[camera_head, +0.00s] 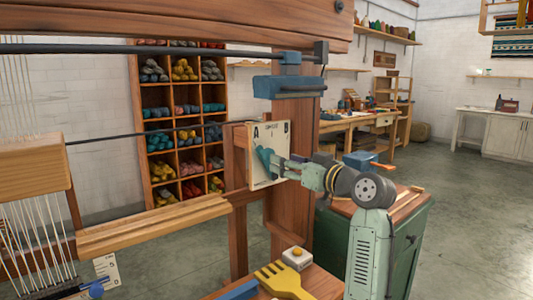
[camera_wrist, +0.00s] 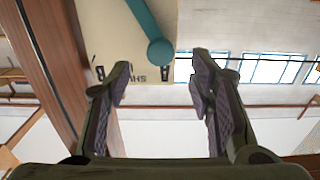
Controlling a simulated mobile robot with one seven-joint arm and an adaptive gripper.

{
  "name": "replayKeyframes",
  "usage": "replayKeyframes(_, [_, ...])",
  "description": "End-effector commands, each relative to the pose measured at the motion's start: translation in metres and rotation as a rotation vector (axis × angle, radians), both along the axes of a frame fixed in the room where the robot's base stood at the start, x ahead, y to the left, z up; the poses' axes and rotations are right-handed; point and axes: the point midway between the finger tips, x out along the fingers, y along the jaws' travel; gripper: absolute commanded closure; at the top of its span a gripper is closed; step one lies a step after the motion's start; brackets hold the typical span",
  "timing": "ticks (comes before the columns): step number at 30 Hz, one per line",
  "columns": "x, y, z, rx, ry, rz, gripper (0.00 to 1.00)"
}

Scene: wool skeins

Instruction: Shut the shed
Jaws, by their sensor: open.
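A cream panel (camera_head: 256,140) marked A and B is fixed to the loom's wooden post. A teal lever (camera_head: 263,158) lies across its face, its upper end seeming to lean to the A side. In the wrist view the panel (camera_wrist: 105,30) appears upside down, and the lever (camera_wrist: 143,22) ends in a round knob near the right-hand dark mark. My gripper (camera_head: 284,166) is at the panel's right side. In the wrist view my gripper (camera_wrist: 158,80) is open, with the knob just beyond the gap between its fingertips. I cannot tell whether a finger touches the lever.
The loom's wooden beam (camera_head: 150,225) and warp threads (camera_head: 35,240) stand to the left. A yellow comb (camera_head: 282,282) lies on a wooden surface below my arm. A green cabinet (camera_head: 410,250) is on the right. A wool shelf (camera_head: 178,120) stands behind the loom.

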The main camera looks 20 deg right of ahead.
Motion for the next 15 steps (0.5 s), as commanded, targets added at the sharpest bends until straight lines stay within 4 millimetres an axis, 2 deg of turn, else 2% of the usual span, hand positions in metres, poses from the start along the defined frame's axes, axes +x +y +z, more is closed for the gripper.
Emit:
replayKeyframes(3, [0.024, 0.01, 0.003, 0.0, 0.002, 0.003, 0.51])
replayKeyframes(9, [0.056, 0.021, 0.002, 0.001, 0.0, 0.002, 0.51])
replayKeyframes(15, [0.073, 0.026, 0.001, 0.001, 0.001, 0.0, 0.51])
